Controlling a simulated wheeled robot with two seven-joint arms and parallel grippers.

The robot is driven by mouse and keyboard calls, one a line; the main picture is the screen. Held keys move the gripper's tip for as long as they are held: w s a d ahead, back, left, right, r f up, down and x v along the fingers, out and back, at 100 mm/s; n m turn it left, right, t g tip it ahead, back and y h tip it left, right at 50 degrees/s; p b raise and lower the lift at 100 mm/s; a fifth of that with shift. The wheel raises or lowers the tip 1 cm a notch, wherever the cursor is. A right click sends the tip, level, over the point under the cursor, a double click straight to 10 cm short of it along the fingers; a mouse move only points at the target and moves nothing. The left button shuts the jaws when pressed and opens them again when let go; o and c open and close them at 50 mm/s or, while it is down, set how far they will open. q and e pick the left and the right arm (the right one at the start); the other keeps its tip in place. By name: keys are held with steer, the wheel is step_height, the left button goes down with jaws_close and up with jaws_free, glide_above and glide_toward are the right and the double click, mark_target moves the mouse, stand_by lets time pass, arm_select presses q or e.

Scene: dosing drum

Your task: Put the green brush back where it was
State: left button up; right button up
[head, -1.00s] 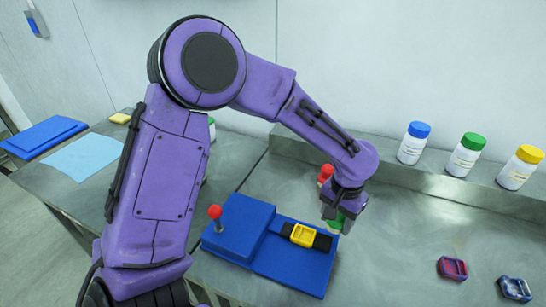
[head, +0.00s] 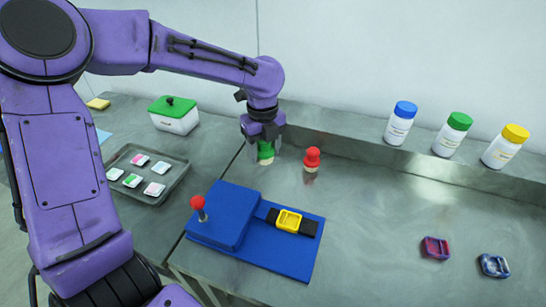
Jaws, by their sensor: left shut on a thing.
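The green brush (head: 265,151) has a green body and a pale lower end. My left gripper (head: 264,136) is shut on its upper part, near the back of the bench and left of a red brush. The brush hangs upright with its pale end down; I cannot tell whether it touches the bench. The red brush (head: 312,160) stands upright to the right, apart from my gripper. My right gripper is not in view.
A blue fixture (head: 225,215) with a red-knobbed lever and yellow piece stands in front. A tray (head: 178,172) of small tiles and a green-lidded box (head: 175,122) are left. Bottles with blue (head: 401,125), green and yellow caps stand on the back ledge. Two small dishes (head: 436,248) lie right.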

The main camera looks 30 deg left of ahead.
arm_select(q)
steer(key=shift+a+r+m, duration=0.1)
steer(key=shift+a+m, duration=0.1)
steer(key=shift+m, duration=0.2)
steer(key=w+a+f+p, duration=0.1)
steer(key=w+f, duration=0.2)
steer(key=w, duration=0.1)
steer(key=w+a+f+p, duration=0.1)
steer(key=w+a+f, duration=0.1)
steer(key=w+f, duration=0.1)
steer(key=w+a+f+p, duration=0.2)
steer(key=w+f, duration=0.1)
steer(key=w, duration=0.2)
steer(key=shift+w+a+f, duration=0.1)
steer(key=shift+w+f, duration=0.1)
step_height(320, 180, down, 4)
steer(key=shift+w+r+p, duration=0.15)
steer(key=shift+r+p, duration=0.1)
steer(key=shift+p, duration=0.1)
steer(key=shift+f, duration=0.2)
steer(key=o, duration=0.9)
steer(key=shift+o, duration=0.2)
